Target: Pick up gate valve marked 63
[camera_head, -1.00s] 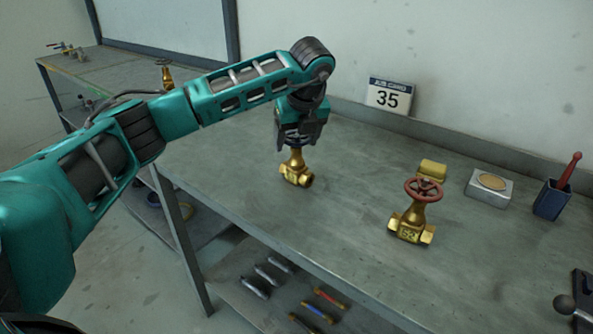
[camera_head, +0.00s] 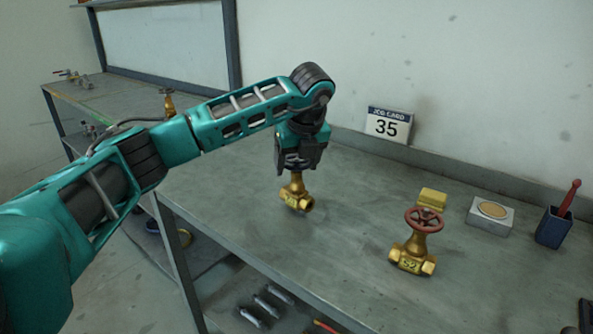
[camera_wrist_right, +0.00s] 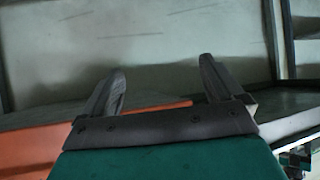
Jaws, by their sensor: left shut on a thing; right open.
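My left gripper (camera_head: 297,166) points down over the bench, shut on the top of a brass gate valve (camera_head: 296,198). Its jaws hide most of that valve's handwheel. The valve is upright, and its marking is too small to read. I cannot tell whether its base touches the bench. A second brass gate valve (camera_head: 412,257) with a red handwheel stands upright to the right, its label reading 52. In the right wrist view my right gripper (camera_wrist_right: 160,88) is open with nothing between its fingers. No valve marked 63 is readable.
A job card reading 35 (camera_head: 388,125) leans at the back of the bench (camera_head: 345,225). A yellow block (camera_head: 432,199), a grey box (camera_head: 490,212) and a blue holder (camera_head: 553,227) with a red-handled tool stand to the right. Bench between the valves is clear. Another brass valve (camera_head: 167,104) stands farther back left.

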